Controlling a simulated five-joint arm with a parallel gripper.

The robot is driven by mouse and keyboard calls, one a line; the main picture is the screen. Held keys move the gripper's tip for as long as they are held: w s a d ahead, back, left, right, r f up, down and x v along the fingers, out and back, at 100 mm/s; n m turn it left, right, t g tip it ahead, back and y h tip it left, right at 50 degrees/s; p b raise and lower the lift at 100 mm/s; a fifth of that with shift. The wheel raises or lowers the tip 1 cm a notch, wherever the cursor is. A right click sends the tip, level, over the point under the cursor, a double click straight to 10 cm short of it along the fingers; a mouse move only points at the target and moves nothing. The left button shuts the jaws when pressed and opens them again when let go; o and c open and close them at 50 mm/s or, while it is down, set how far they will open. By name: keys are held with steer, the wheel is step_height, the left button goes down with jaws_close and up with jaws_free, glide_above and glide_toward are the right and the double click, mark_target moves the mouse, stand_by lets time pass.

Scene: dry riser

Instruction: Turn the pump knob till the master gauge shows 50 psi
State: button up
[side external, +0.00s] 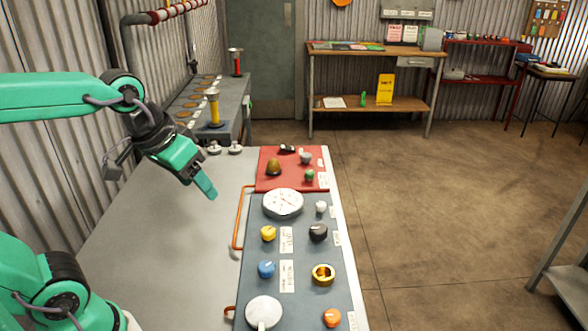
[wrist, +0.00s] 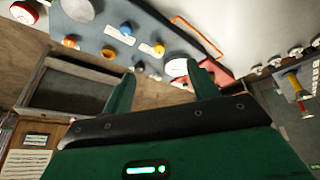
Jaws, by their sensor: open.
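My gripper (side external: 207,187) hangs above the grey table, left of the control panel, touching nothing. Its two green fingers stand apart with nothing between them in the wrist view (wrist: 166,76). A round white gauge (side external: 283,202) sits at the far end of the grey panel; its needle is too small to read. It also shows in the wrist view (wrist: 177,67). The panel carries a yellow knob (side external: 268,233), a black knob (side external: 318,232), a blue knob (side external: 266,269), a brass ring-shaped knob (side external: 323,274) and an orange knob (side external: 332,318). Label text is unreadable, so I cannot tell which is the pump knob.
A red panel (side external: 264,182) with small knobs lies beyond the gauge. An orange pipe (side external: 238,222) runs along the panel's left side. A large pale disc (side external: 263,311) is at the near end. The grey table (side external: 175,235) left of the panel is clear.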

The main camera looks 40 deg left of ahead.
steer(key=w+d+n+g, duration=0.1)
steer(key=w+d+n, duration=0.1)
steer(key=w, duration=0.6)
steer(key=n+g, duration=0.4)
glide_above(319, 228)
step_height(319, 228, down, 12)
steer(key=shift+s+a+r, duration=0.1)
steer(key=shift+s+r, duration=0.05)
steer(key=shift+r, duration=0.1)
steer(key=shift+f, duration=0.2)
steer(key=shift+f, duration=3.9)
